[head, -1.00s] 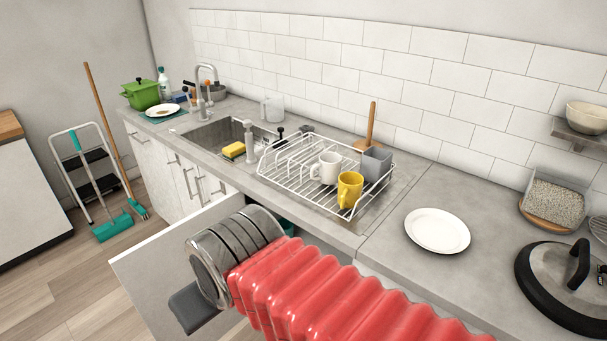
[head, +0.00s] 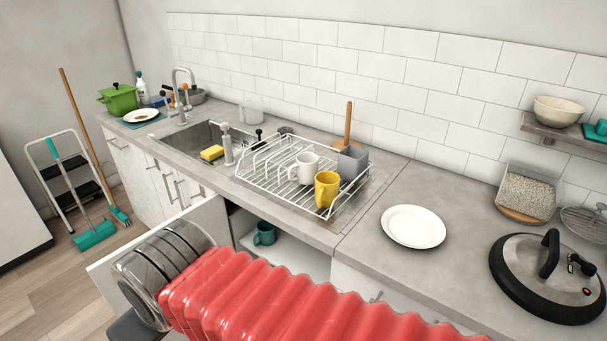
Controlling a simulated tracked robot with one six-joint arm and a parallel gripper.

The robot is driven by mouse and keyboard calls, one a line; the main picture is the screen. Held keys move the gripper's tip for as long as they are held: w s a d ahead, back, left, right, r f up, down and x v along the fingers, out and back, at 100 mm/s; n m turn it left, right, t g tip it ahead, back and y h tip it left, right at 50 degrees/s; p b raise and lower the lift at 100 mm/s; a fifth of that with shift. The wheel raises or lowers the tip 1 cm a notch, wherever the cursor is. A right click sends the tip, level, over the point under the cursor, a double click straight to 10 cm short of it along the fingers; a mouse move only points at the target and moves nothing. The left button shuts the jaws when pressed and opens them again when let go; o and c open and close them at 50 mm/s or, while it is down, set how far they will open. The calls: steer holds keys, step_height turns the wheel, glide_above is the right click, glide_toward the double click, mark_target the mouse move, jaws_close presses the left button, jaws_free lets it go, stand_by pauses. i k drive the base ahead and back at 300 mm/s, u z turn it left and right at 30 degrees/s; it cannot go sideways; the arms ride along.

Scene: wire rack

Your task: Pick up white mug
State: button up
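The white mug (head: 304,168) stands on the white wire dish rack (head: 262,178) on the counter. A yellow mug (head: 327,189) stands just in front and to the right of it and is close to it in the picture. My arm, in a red ribbed sleeve with metal rings, crosses the bottom of the head view. A dark grey part of my gripper (head: 138,327) shows at the lower left, cut off by the frame edge. It is well below and left of the white mug, apart from it. Its fingers are hidden.
A grey holder (head: 353,160) stands at the rack's right end. A white plate (head: 413,227) and a black-rimmed lid (head: 545,280) lie to the right. An open cabinet below holds a teal mug (head: 264,233). The sink (head: 200,142) is left.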

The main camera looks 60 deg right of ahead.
mark_target(306, 165)
steer(key=z, duration=0.05)
steer(key=i, duration=1)
steer(key=u, duration=0.05)
